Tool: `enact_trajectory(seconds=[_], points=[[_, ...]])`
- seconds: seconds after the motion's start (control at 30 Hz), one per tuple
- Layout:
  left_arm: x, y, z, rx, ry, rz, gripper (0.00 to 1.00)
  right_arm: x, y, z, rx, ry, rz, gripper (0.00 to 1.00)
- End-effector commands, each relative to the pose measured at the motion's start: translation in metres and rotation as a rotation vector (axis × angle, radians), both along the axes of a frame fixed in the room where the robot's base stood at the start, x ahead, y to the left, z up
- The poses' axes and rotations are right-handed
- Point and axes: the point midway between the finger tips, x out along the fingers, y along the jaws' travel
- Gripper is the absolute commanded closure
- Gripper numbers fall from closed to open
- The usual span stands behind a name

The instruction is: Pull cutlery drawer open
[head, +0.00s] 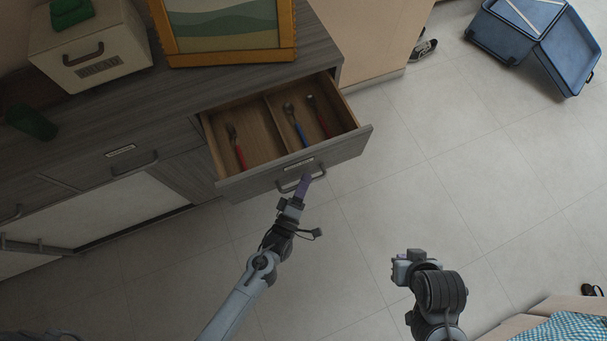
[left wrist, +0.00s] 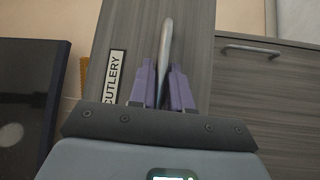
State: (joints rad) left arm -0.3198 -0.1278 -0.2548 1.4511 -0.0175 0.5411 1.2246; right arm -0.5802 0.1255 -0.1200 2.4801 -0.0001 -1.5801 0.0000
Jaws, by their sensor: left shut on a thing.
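The cutlery drawer (head: 350,148) stands pulled out of the grey wooden cabinet, with its inside in view. Inside it lie a red-handled utensil (head: 238,150), a blue-handled one (head: 296,124) and another red-handled one (head: 321,117), on both sides of a divider. My left gripper (head: 304,183) is at the drawer's front, shut on the bar handle (left wrist: 167,42). In the left wrist view its purple fingers (left wrist: 163,88) stand on both sides of the handle, beside the CUTLERY label (left wrist: 115,78). My right gripper (head: 398,270) hangs over the floor, apart from the drawer; its fingers are not clear.
On the cabinet top stand a framed picture (head: 225,28), a cream box (head: 92,55) and a dark green object (head: 32,122). A blue open suitcase (head: 515,30) and a shoe (head: 424,47) lie on the floor. Checked cloth (head: 568,328) is at bottom right. The tiled floor before the drawer is clear.

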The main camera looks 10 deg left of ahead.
Motion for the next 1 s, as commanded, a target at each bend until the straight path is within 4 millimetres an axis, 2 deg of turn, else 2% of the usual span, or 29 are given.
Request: enact_trajectory(seconds=[0.03, 0.13, 0.43, 0.57, 1.0], points=[[0.0, 0.0, 0.001, -0.001, -0.002, -0.001, 0.79, 0.0, 0.0, 0.0, 0.0, 0.0, 0.0, 1.0], [0.0, 0.0, 0.001, -0.001, -0.002, -0.001, 0.64, 0.0, 0.0, 0.0, 0.001, 0.0, -0.001, 1.0], [0.0, 0.0, 0.0, 0.0, 0.0, 0.0, 0.63, 0.0, 0.002, 0.0, 0.007, 0.0, -0.004, 1.0], [-0.007, 0.001, -0.001, 0.0, 0.001, -0.001, 0.63, 0.0, 0.002, 0.002, 0.009, 0.0, -0.005, 1.0], [-0.074, 0.014, -0.009, 0.0, 0.002, -0.002, 0.63, 0.0, 0.002, 0.017, 0.008, 0.0, -0.005, 1.0]])
